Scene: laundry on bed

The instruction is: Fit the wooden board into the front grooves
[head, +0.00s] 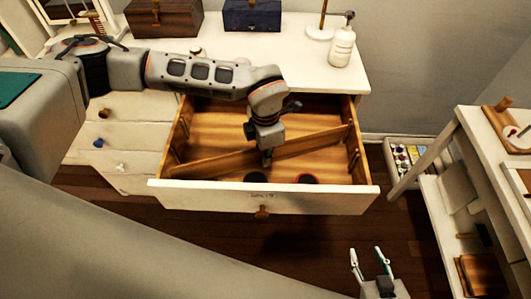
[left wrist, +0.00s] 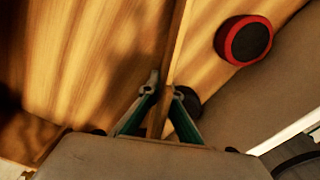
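The wooden board (head: 305,144) lies slantwise across the open drawer (head: 225,198), its left end near the front left corner and its right end farther back at the right wall. Wooden strips that look like groove edges show on the left wall (head: 180,148) and right wall (head: 354,150); the exact slots are hard to make out. My left gripper (head: 267,157) is shut on the board near its middle; in the left wrist view its fingers (left wrist: 165,90) press both sides of the board (left wrist: 178,42). My right gripper (head: 369,262) is open and empty outside the drawer.
A red-rimmed black round thing (head: 307,178) and a dark round one (head: 257,177) sit at the drawer's front. A white dresser top (head: 225,55) holds boxes and a bottle (head: 342,47). A shelf unit (head: 440,190) stands at right.

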